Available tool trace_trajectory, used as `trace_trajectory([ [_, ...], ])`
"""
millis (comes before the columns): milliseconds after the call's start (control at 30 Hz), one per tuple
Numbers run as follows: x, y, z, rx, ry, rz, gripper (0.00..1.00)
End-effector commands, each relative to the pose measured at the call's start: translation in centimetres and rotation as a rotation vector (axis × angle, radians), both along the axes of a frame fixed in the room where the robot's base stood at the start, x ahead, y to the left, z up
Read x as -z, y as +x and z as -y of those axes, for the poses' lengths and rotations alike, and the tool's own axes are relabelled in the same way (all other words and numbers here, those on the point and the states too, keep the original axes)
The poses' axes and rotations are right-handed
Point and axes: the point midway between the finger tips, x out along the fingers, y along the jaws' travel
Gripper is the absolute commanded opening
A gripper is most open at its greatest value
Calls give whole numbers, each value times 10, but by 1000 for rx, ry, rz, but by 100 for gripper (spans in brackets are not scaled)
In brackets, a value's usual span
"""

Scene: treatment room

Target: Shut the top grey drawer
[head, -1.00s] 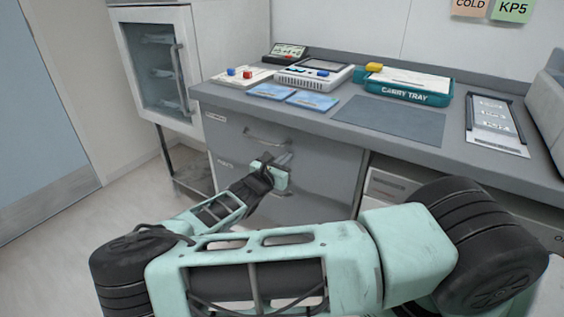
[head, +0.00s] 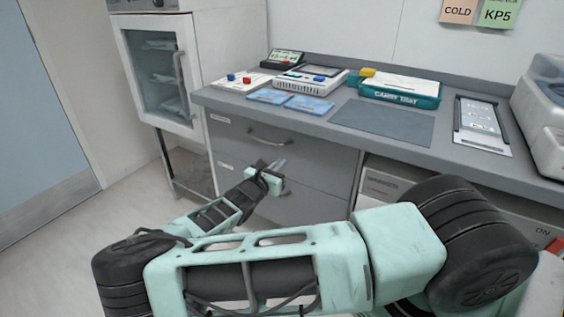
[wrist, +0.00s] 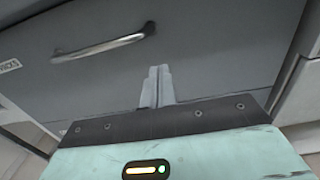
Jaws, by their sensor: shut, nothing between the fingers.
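The top grey drawer (head: 310,152) is under the left part of the counter, with a curved metal handle (head: 268,138) on its front. Its front looks flush or nearly flush with the cabinet; a small gap cannot be ruled out. My gripper (head: 279,164) is in front of the drawer's lower part, below the handle, shut and empty. In the wrist view, the shut fingers (wrist: 156,74) point at the plain grey drawer front (wrist: 215,50), to the right of and below the handle (wrist: 100,46). Whether the fingertips touch the front I cannot tell.
A lower grey drawer (head: 318,206) is beneath, partly hidden by my arm. The grey counter (head: 225,101) above carries devices, blue packets (head: 308,105), a mat (head: 383,121) and a teal carry tray (head: 400,92). A glass-door cabinet (head: 158,75) stands left; open floor is at lower left.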

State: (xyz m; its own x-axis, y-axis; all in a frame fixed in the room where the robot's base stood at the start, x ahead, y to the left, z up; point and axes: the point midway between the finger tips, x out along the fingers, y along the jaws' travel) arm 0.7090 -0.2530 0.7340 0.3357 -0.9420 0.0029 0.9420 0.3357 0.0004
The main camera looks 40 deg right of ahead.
Motion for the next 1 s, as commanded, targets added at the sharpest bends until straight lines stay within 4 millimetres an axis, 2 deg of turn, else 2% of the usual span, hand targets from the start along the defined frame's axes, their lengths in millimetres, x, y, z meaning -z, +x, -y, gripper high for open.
trace_trajectory([
  [333, 1, -20, -57, -2, 3, 0, 0],
  [500, 1, -27, -77, 0, 3, 1, 0],
  [867, 2, -32, -84, 8, 10, 2, 0],
  [1000, 13, -52, -82, 86, 119, 17, 0],
])
